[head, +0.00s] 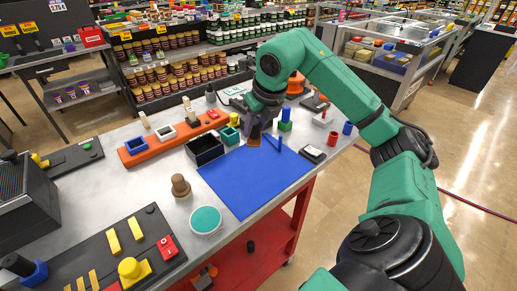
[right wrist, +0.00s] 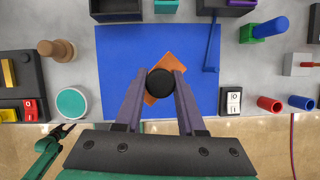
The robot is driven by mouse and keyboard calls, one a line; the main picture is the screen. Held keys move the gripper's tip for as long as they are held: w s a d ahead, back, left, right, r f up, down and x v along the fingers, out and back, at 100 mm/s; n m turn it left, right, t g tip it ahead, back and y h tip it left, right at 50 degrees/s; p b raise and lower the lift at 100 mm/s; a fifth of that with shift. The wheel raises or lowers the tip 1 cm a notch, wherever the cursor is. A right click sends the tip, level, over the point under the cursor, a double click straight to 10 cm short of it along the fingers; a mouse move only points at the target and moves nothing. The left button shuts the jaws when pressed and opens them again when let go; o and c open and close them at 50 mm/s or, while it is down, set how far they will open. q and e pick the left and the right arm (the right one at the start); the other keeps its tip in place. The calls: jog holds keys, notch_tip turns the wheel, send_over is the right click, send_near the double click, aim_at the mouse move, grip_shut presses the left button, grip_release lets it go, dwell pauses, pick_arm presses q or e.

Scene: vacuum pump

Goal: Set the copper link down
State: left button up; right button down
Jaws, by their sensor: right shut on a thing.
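The copper link (head: 254,141) is a flat orange-brown piece that shows below my right gripper (head: 256,132), over the blue mat (head: 242,183). In the right wrist view the copper link (right wrist: 177,60) lies askew under a round black knob (right wrist: 160,82). The purple-grey fingers of my right gripper (right wrist: 160,78) are shut on the knob from both sides. The knob hides the link's middle. I cannot tell whether the link touches the mat. In the right wrist view, a green arm with a black tip at the lower left seems to be my left one; its jaws are unclear.
A blue stick (right wrist: 211,50) stands on or over the mat's right part. A black open box (head: 205,148) is beyond the mat. A teal disc (head: 205,220) and a brown knob (head: 180,186) are at its left. A black-and-white switch (head: 312,153) is at its right. Much mat surface is bare.

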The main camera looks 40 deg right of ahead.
jog(key=f, duration=0.7)
jog(key=f+b, duration=0.1)
jog(key=f, duration=0.3)
jog(key=shift+d+f, duration=0.35)
jog(key=shift+f, duration=0.05)
jog(key=shift+f+b, duration=0.2)
jog(key=shift+b, duration=0.15)
jog(key=c, duration=0.5)
grip_release()
jog(key=shift+r, duration=0.1)
pick_arm(q)
jog(key=shift+d+f, duration=0.2)
jog(key=shift+f, duration=0.4)
jog(key=shift+d+f, duration=0.2)
jog(key=shift+f, duration=0.4)
